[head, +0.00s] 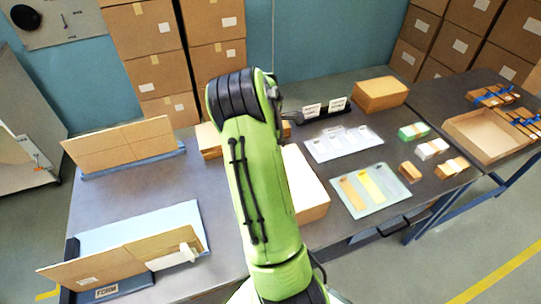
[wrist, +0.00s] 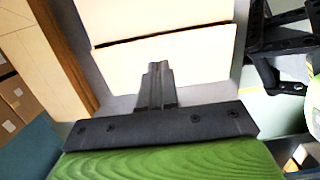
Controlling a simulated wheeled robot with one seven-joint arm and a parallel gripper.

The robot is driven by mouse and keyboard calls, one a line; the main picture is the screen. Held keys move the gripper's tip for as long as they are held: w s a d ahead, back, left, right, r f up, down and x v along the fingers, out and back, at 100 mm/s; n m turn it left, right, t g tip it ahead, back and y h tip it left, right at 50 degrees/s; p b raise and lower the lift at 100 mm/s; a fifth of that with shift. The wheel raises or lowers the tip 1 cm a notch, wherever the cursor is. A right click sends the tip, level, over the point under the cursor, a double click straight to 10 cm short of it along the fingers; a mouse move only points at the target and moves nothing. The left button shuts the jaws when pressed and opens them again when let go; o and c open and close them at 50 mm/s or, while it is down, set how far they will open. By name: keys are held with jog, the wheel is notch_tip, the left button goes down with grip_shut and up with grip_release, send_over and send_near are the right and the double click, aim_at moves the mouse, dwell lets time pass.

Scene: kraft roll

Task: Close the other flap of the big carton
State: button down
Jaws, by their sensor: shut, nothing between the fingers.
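A pale carton (head: 308,190) with a brown side stands on the table in the head view, partly hidden behind my green arm; I take it as the big carton. In the wrist view, two pale cardboard panels (wrist: 168,62) lie with a dark narrow gap between them. I cannot tell which is the other flap or how far it stands open. My gripper (wrist: 155,72) is shut and empty, its fingertips in front of the lower panel. Whether they touch it is unclear. In the head view the fingers are mostly hidden behind the arm.
Brown cardboard pieces stand at the table's back left (head: 125,145) and front left (head: 125,258), by a FORM label. A pale tray (head: 342,143), a tray with coloured strips (head: 395,203) and a brown box (head: 380,94) lie right. An open carton (head: 490,138) is on the far-right table.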

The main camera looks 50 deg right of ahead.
jog(key=f, duration=0.3)
jog(key=d+f, duration=0.1)
jog(key=f, duration=0.3)
jog(key=s+f, duration=0.1)
jog(key=f, duration=0.3)
jog(key=shift+d, duration=0.2)
jog(key=shift+w, duration=0.1)
jog(key=shift+d+f+b, duration=0.15)
jog(key=shift+f+b, duration=0.45)
jog(key=shift+b, duration=0.05)
jog(key=shift+r, duration=0.25)
